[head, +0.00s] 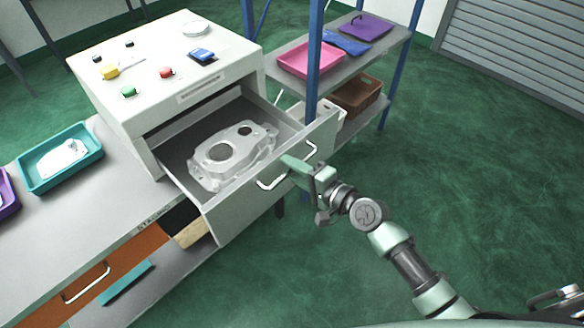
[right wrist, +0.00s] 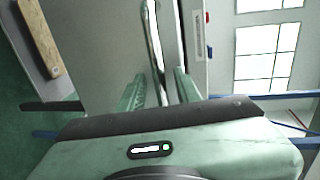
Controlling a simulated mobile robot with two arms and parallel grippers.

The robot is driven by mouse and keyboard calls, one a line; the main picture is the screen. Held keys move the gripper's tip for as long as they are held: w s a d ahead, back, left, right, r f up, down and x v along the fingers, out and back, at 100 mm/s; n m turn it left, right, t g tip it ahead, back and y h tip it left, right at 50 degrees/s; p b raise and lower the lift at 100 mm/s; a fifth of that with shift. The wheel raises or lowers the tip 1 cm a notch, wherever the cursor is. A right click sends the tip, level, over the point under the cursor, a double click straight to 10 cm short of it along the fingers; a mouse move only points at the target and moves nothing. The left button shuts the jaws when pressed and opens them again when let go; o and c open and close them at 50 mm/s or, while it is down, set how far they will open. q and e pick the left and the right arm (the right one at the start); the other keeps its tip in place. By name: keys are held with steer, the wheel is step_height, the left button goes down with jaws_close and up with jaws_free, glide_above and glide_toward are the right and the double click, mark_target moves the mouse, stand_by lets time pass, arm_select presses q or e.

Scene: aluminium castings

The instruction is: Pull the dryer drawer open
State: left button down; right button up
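The dryer (head: 150,85) is a pale box with buttons on the workbench. Its drawer (head: 225,213) is out, and a grey metal casting (head: 232,155) lies inside. A pale bar handle (head: 270,184) runs along the drawer front. My right gripper (head: 292,163) is at the middle of this handle and hides part of it. In the right wrist view the handle (right wrist: 152,45) lies between the two fingers of my right gripper (right wrist: 160,88). The fingers stand apart, with a visible gap around the bar. My left gripper is not in view.
A blue-post shelf with a pink tray (head: 297,62) and a brown basket (head: 357,94) stands beside the drawer's right side. A teal tray (head: 92,167) with a white part sits on the bench at left. The green floor in front is clear.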

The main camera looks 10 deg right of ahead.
steer(key=b+v, duration=0.1)
steer(key=v, duration=0.6)
steer(key=shift+s+d+b, duration=0.25)
steer(key=shift+s+b, duration=0.1)
steer(key=s+d+f+n+g+h, duration=0.1)
steer(key=s+d+f+h, duration=0.15)
steer(key=f, duration=0.85)
steer(key=s+d+f+n+g+h+b, duration=0.1)
steer(key=s+d+f+n+g+h, duration=0.2)
steer(key=f, duration=0.8)
steer(key=s+d+f+h, duration=0.1)
steer(key=s+d+f, duration=0.25)
steer(key=f, duration=0.75)
steer(key=s+f+n+g+h, duration=0.1)
steer(key=s+f+n+g, duration=0.1)
steer(key=s+f, duration=0.5)
steer(key=s+f+n+g+b, duration=0.1)
steer(key=s+f+n+g, duration=0.2)
steer(key=s+f, duration=0.4)
steer(key=s+f+n+g+h, duration=0.1)
steer(key=s+f+n, duration=0.3)
steer(key=s, duration=1.3)
step_height(320, 180, down, 3)
steer(key=shift+s+d+f+g+h, duration=0.1)
steer(key=shift+s+d+g+h, duration=0.25)
steer(key=shift+g, duration=0.45)
